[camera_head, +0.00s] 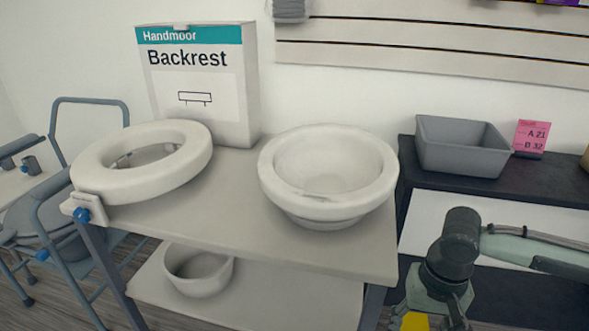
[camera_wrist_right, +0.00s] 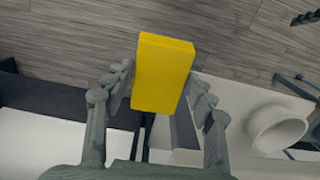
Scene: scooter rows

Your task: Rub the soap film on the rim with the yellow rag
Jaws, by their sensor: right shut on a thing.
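A white round basin (camera_head: 273,192) with a broad rim stands on the right half of the beige table. A faint greyish patch (camera_head: 322,196) shows at the near inner edge of its rim; I cannot tell clearly whether it is soap film. My right gripper (camera_wrist_right: 162,82) is shut on the yellow rag (camera_wrist_right: 163,72), which looks like a thick rectangular block between its fingers. The rag also shows in the head view (camera_head: 415,322), cut off at the bottom edge. The right gripper is right of the table, apart from the basin. My left gripper is not in view.
A white ring seat (camera_head: 100,180) lies at the table's left, before a Backrest box (camera_head: 205,90). A white pot (camera_head: 197,272) stands on the lower shelf. A grey bin (camera_head: 462,150) and pink card (camera_head: 531,137) sit on a dark shelf at right. The table front between seat and basin is clear.

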